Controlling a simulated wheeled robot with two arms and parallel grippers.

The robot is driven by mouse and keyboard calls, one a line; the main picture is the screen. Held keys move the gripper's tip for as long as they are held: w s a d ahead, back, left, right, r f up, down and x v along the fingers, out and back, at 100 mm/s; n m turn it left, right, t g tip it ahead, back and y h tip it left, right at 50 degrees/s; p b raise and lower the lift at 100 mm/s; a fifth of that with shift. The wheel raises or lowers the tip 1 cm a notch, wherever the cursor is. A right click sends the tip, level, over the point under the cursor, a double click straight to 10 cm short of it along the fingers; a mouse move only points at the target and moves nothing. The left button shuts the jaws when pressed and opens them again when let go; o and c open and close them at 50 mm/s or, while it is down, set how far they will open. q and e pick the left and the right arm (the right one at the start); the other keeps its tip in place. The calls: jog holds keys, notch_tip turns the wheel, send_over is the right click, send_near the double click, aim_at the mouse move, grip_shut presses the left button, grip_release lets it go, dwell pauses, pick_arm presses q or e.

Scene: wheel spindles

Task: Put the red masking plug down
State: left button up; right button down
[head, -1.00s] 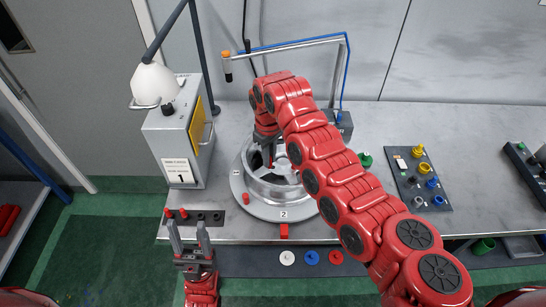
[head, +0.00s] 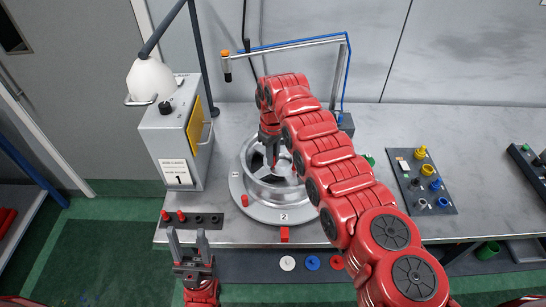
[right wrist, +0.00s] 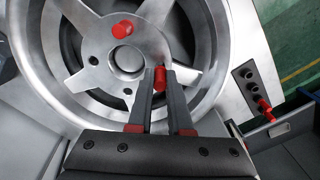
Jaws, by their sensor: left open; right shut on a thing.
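My right gripper (head: 272,162) reaches down over the silver spoked wheel (head: 263,191) on the round turntable. In the right wrist view its fingers (right wrist: 160,90) are shut on a red masking plug (right wrist: 160,77), held over the wheel near its hub and rim. Whether the plug touches the wheel I cannot tell. Another red plug (right wrist: 122,29) shows at the wheel's hub. The wheel hub has several dark bolt holes. My left gripper (head: 187,240) is open and empty in front of the table's left edge.
A black strip (head: 200,218) at the table's front left holds red plugs at its left end and empty holes. A grey control box (head: 165,140) stands behind it. A dark tray (head: 415,180) with coloured plugs lies at right. Discs (head: 312,263) lie below the front edge.

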jog(key=shift+f+b, duration=0.6)
jog(key=shift+b, duration=0.1)
jog(key=c, duration=0.8)
grip_release()
jog(key=shift+c, duration=0.2)
